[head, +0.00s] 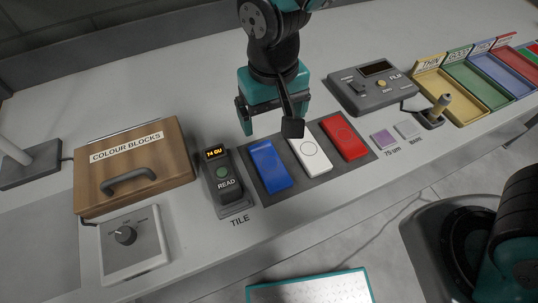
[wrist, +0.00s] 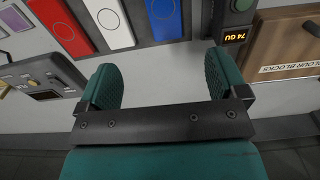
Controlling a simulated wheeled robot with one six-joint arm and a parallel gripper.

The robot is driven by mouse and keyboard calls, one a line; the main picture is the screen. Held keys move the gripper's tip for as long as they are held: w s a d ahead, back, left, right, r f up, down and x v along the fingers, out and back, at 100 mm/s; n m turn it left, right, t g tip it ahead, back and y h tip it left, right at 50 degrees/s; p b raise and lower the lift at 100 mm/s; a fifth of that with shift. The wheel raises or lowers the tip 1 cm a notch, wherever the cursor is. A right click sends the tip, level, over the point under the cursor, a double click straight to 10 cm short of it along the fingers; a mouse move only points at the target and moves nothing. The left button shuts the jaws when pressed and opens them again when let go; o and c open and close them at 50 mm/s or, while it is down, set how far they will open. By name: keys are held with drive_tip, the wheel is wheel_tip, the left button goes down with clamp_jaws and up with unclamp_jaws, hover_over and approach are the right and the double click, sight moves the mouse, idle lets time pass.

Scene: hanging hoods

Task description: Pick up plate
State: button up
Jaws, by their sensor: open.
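Two small square plates lie flat on the bench in the head view, right of the coloured tiles. One is a purple plate (head: 384,139) with "75 um" printed below it. The other is a grey plate (head: 407,129) marked "BARE". Which of them is the task's plate I cannot tell. My gripper (head: 268,126) is up and to the left of both, above the bench near the back of the tiles. In the wrist view my gripper (wrist: 163,64) has its two teal fingers wide apart with nothing between them.
Blue (head: 269,166), white (head: 306,153) and red (head: 344,137) tiles sit in a dark tray. A "READ" device (head: 227,183) and a wooden box (head: 133,166) are left.

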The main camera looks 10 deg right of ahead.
sight(269, 164)
drive_tip(key=f, duration=0.5)
drive_tip(key=f+p, duration=0.1)
drive_tip(key=f, duration=0.4)
drive_tip(key=f+p, duration=0.1)
drive_tip(key=f, duration=0.4)
drive_tip(key=shift+a+f, duration=0.15)
drive_tip(key=shift+a, duration=0.15)
drive_tip(key=c, duration=1.1)
